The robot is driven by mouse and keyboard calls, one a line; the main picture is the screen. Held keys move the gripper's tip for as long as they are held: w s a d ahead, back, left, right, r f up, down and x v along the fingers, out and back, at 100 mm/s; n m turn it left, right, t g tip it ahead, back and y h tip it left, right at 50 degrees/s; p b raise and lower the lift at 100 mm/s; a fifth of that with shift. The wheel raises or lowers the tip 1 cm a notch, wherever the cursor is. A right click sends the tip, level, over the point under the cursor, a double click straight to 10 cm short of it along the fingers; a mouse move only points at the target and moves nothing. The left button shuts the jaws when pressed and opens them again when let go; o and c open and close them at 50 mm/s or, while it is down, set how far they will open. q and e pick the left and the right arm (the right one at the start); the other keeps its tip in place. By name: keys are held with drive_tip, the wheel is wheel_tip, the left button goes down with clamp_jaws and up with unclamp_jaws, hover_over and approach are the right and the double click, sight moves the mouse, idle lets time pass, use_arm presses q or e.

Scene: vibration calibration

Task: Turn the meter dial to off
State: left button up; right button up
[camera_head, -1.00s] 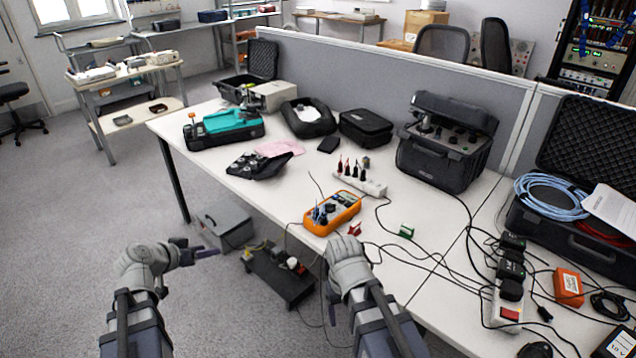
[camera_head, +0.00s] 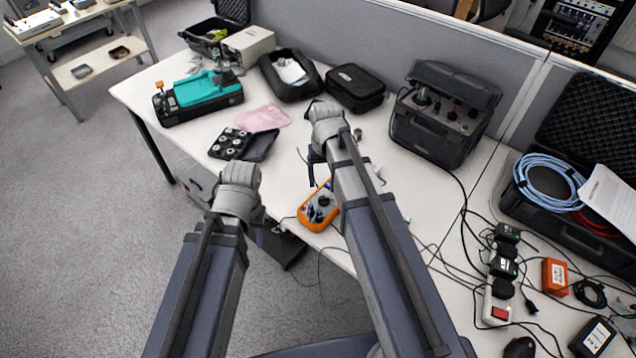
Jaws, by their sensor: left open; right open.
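The orange meter (camera_head: 316,212) lies on the white table near its front edge, face up. Its round dark dial (camera_head: 323,201) shows, but the pointer mark is too small to read. Dark probes or leads lie at the meter's left side. My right forearm hides the meter's right end. My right gripper (camera_head: 315,166) is open, over the table just beyond the meter, and partly hidden by my wrist. My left gripper (camera_head: 264,228) is open and empty, left of the meter at the table's front edge. Neither gripper visibly touches the meter.
A black case of sockets (camera_head: 243,143), a pink cloth (camera_head: 264,117) and a teal device (camera_head: 207,90) lie on the left of the table. A black instrument case (camera_head: 440,120) stands at the back. Cables and a power strip (camera_head: 497,300) crowd the right.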

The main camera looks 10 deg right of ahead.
sight(324, 196)
drive_tip(key=shift+s+f, duration=0.15)
wheel_tip(324, 196, down, 8)
drive_tip(key=b, duration=0.8)
drive_tip(key=shift+r, duration=0.2)
clamp_jaws()
